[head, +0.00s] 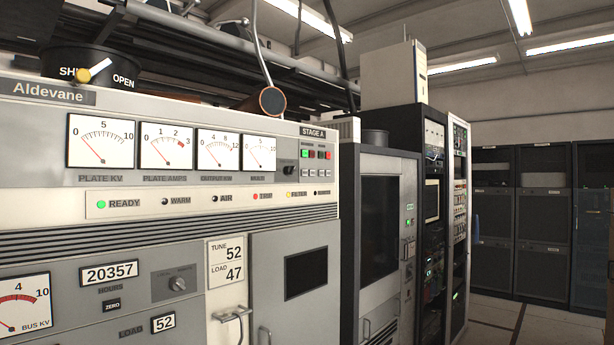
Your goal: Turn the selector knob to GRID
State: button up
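No knob has a readable GRID label in the head view. A small dark knob (289,170) sits right of the rightmost meter (246,150) on the grey Aldevane cabinet (150,230); any markings around it are too small to read. A lighter knob (177,284) sits on a grey plate lower on the cabinet, with tiny, unclear labels above it. The rightmost meter's caption looks like MULTI, and its needle rests low at the left. My gripper is not in view.
A black drum marked SHUT and OPEN (92,68) with a yellow-knobbed pointer stands on the cabinet top. A bar handle (231,314) juts from the front. Dark racks (540,215) line the back right, with open floor (535,322) before them.

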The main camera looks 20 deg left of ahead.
aim_at(289, 170)
jog(key=u, duration=0.2)
jog(key=i, duration=0.8)
jog(key=u, duration=0.85)
jog(key=i, duration=0.55)
jog(key=u, duration=0.75)
jog(key=i, duration=0.6)
jog(key=u, duration=0.35)
